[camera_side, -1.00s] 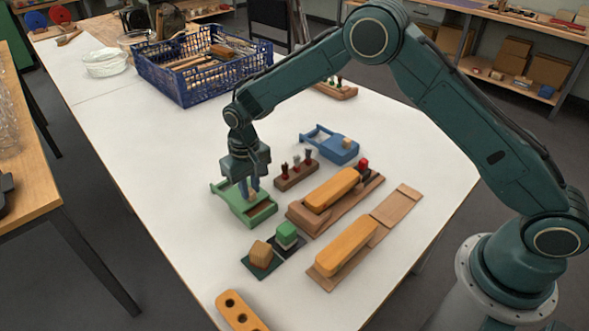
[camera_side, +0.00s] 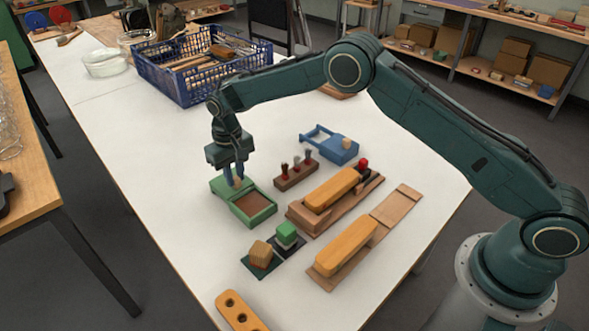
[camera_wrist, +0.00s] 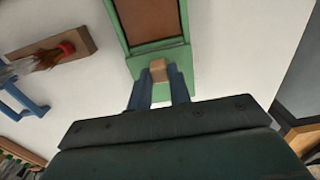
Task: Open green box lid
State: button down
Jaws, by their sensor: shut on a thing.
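The green box (camera_side: 252,206) stands on the white table left of the middle in the side view, its brown inside showing from above. Its green lid (camera_side: 219,186) is slid back toward the far left end. My gripper (camera_side: 233,185) points down over that end, shut on the lid's small wooden knob (camera_side: 239,182). In the wrist view the blue fingers (camera_wrist: 160,90) sit on either side of the tan knob (camera_wrist: 158,70), and the box's brown interior (camera_wrist: 147,20) lies beyond it. The fingers hide part of the lid.
A blue box (camera_side: 335,150) and a wooden block with small bristle tufts (camera_side: 297,174) stand to the right. Orange brush bodies (camera_side: 345,246) on wooden fixtures lie nearer. A blue crate (camera_side: 200,95) of tools stands behind. The table left of the green box is clear.

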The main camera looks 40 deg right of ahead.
jog(key=shift+w+r, duration=0.1)
jog(key=shift+w, duration=0.15)
jog(key=c, duration=1.3)
grip_release()
notch_tip(320, 180, up, 14)
jog(key=shift+f, duration=0.1)
